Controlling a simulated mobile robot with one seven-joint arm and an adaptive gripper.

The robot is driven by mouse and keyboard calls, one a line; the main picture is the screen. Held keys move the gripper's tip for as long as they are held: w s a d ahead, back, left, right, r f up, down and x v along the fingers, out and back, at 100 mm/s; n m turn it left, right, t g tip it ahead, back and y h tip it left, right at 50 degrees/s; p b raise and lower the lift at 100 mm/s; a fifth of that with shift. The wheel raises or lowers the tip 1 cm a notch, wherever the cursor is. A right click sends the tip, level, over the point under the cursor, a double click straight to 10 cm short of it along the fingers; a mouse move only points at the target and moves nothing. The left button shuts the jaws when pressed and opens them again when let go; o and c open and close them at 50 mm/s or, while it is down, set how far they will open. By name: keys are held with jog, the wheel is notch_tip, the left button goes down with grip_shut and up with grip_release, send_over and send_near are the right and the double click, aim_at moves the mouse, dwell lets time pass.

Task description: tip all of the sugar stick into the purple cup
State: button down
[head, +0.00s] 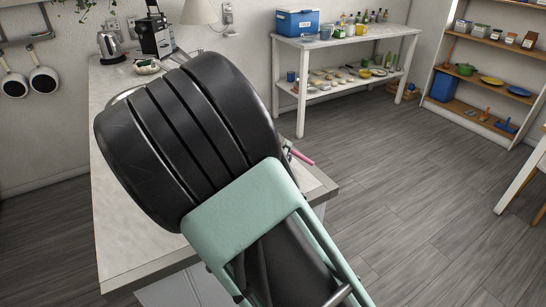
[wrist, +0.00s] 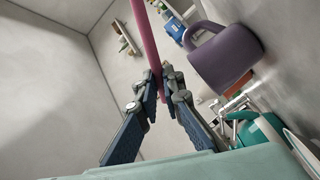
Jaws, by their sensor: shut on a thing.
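The pink sugar stick (wrist: 148,38) is held between the two fingertips of my gripper (wrist: 162,84) in the wrist view. It runs up and out of the top of that picture. In the head view a short pink end of the stick (head: 303,157) shows past my arm, over the counter's right edge. The purple cup (wrist: 224,55) is at the upper right of the wrist view, tilted in that rolled picture, its handle towards the stick. A gap shows between stick and cup. The cup's inside is not visible, and my arm hides it in the head view.
The pale counter (head: 120,235) lies under my arm, with a kettle (head: 111,46) and coffee machine (head: 154,37) at its far end. A white shelf table (head: 350,42) with a blue cooler (head: 297,22) stands behind. Open grey floor (head: 400,200) lies to the right.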

jog(key=shift+f, duration=0.1)
jog(key=shift+r+n+p, duration=0.25)
jog(key=shift+n+p, duration=0.45)
jog(key=shift+n, duration=0.25)
jog(key=shift+r+n+p, duration=0.25)
jog(key=shift+n+p, duration=0.4)
jog(key=shift+n, duration=0.3)
dwell(0.4)
jog(key=shift+f+n+p, duration=0.5)
jog(key=shift+n+p, duration=0.2)
jog(key=shift+n, duration=0.2)
jog(key=shift+a+r+n+p, duration=0.1)
jog(key=shift+r+n+p, duration=0.1)
jog(key=shift+n+p, duration=0.85)
jog(key=shift+a+r+n+p, duration=0.15)
jog(key=shift+r+n+p, duration=0.1)
jog(key=shift+n+p, duration=0.75)
jog(key=shift+a+r+n+p, duration=0.1)
jog(key=shift+r+n+p, duration=0.1)
jog(key=shift+n+p, duration=0.85)
dwell(1.6)
